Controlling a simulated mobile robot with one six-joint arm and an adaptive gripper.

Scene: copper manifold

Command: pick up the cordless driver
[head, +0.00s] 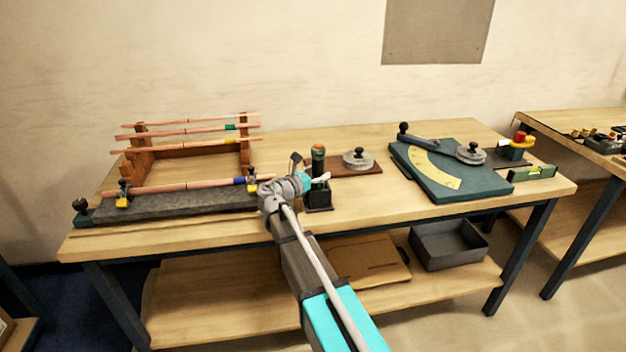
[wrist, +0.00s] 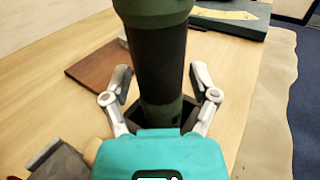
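The cordless driver (head: 318,158) looks to be the upright dark green and black cylinder with an orange top, standing in a black square holder (head: 319,199) near the front edge of the bench. In the wrist view its black grip (wrist: 160,65) rises between my fingers, and its top is cut off by the frame. My gripper (wrist: 161,80) is open, with one finger on each side of the driver. A narrow gap shows on the right; the left finger is closer, and I cannot tell if it touches. In the head view my gripper (head: 312,181) partly covers the holder.
A brown board with a round grey clamp (head: 358,158) lies just behind the driver. Copper tubes on a wooden rack (head: 142,160) and a dark stone fixture (head: 170,206) are left. A green angle plate (head: 465,185) and a level (head: 532,173) are right.

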